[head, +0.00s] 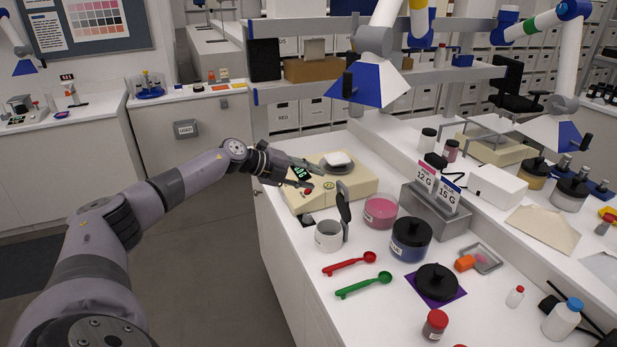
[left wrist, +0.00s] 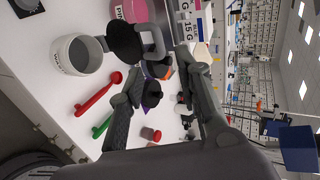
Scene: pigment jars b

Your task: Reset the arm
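My left arm (head: 120,215) reaches in from the left in the head view. Its gripper (head: 315,176) is over the near left part of the cream balance (head: 359,186), with a white dish (head: 338,159) on the balance pan beyond it. The two fingers are spread with nothing between them. The left wrist view also shows the gripper (left wrist: 160,62) open, with jars and spoons in the background. Whether a finger touches the balance is hard to tell. My right gripper is in neither view.
Near the gripper stand a white cup (head: 328,236), an upright black disc (head: 343,206), an open pink jar (head: 380,212) and a lidded blue jar (head: 411,240). Red (head: 349,264) and green (head: 363,285) scoops lie in front. The floor (head: 215,270) left of the counter is clear.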

